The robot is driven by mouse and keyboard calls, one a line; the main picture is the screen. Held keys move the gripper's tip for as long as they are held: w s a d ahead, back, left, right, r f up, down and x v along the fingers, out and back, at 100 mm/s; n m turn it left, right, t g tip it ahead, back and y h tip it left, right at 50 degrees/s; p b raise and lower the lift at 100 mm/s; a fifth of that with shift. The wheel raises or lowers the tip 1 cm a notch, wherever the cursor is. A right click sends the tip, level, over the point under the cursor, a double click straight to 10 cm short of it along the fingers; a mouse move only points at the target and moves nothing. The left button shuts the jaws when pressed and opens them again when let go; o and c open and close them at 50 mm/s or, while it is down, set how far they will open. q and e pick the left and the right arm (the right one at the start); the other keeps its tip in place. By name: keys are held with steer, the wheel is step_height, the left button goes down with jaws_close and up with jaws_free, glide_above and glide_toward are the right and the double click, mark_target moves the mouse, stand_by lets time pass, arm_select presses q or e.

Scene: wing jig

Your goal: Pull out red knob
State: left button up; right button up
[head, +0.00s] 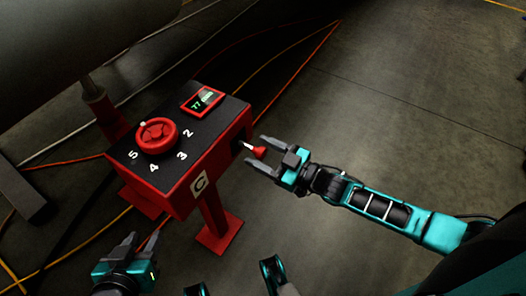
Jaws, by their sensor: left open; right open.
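The red knob (259,152) sticks out on a pale shaft from the right side of a red control box (178,196). My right gripper (256,154) is open, with one finger on each side of the knob. Whether the fingers touch the knob I cannot tell. My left gripper (142,245) is open and empty at the lower left, in front of the box and apart from it.
The box top has a red handwheel (156,137), a small lit display (203,100) and printed numbers. The box stands on a red post (215,215). Cables (285,55) lie on the floor. A large dark cylindrical body (70,45) hangs at upper left. The floor at right is clear.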

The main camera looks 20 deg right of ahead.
steer(key=shift+s+d, duration=0.25)
steer(key=shift+s, duration=0.1)
arm_select(q)
steer(key=shift+s+a+r+p, duration=0.25)
steer(key=shift+r+p, duration=0.35)
steer(key=shift+p, duration=0.65)
arm_select(e)
steer(key=v, duration=1.2)
steer(key=shift+s+d, duration=0.1)
steer(key=shift+d, duration=0.05)
